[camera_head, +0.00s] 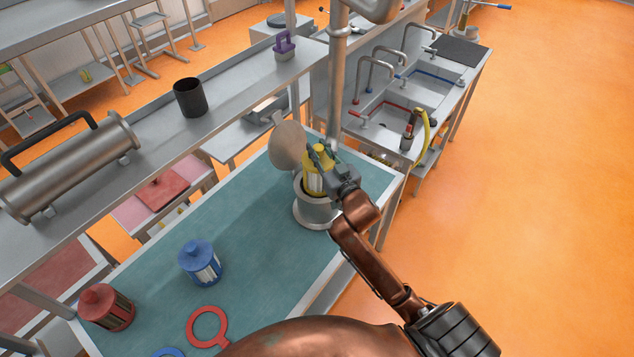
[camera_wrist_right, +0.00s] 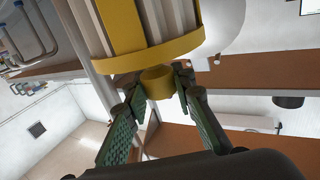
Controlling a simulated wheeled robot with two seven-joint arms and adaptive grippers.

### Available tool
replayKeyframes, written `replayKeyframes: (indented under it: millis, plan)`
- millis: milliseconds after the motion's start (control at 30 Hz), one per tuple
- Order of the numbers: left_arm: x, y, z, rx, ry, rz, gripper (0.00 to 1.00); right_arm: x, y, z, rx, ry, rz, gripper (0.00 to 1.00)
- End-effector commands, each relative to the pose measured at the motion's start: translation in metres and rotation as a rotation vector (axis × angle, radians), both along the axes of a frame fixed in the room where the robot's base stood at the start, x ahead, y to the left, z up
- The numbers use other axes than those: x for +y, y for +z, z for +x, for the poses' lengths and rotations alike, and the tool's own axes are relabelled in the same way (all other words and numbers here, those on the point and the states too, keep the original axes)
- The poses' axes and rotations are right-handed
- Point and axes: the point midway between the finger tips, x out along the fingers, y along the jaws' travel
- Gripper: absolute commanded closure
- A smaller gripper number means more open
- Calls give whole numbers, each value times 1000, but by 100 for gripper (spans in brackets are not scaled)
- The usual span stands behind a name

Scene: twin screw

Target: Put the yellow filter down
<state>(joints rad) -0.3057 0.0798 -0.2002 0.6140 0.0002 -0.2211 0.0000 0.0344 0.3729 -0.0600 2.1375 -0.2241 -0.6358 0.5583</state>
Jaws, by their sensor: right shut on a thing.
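The yellow filter (camera_head: 312,182) has yellow end caps and pale pleats. My right gripper (camera_head: 325,160) is shut on it, and in the right wrist view the green-padded fingers (camera_wrist_right: 160,90) close on the yellow knob at the end of the filter (camera_wrist_right: 155,45). In the head view the filter stands about upright at the mouth of a grey metal housing (camera_head: 316,215), its lower part hidden by the rim. I cannot tell whether it touches the bottom. The housing's round lid (camera_head: 287,147) is swung open behind it. My left gripper is not in view.
The teal bench top (camera_head: 258,275) holds a blue filter (camera_head: 200,262), a red filter (camera_head: 106,307) and a red ring tool (camera_head: 207,327). A vertical pipe (camera_head: 337,85) stands behind the housing. A shelf with a black cup (camera_head: 189,97) runs along the back.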

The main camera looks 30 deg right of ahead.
Motion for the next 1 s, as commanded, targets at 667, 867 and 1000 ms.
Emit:
replayKeyframes:
  millis: [667, 867, 1000]
  plan:
    - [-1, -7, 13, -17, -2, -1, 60, 0, -112, 0, -1, -1, 2, 100]
    - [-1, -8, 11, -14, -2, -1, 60, 0, -124, 0, -3, 1, 1, 100]
    - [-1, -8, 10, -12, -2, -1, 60, 0, -123, 0, -4, 1, 0, 100]
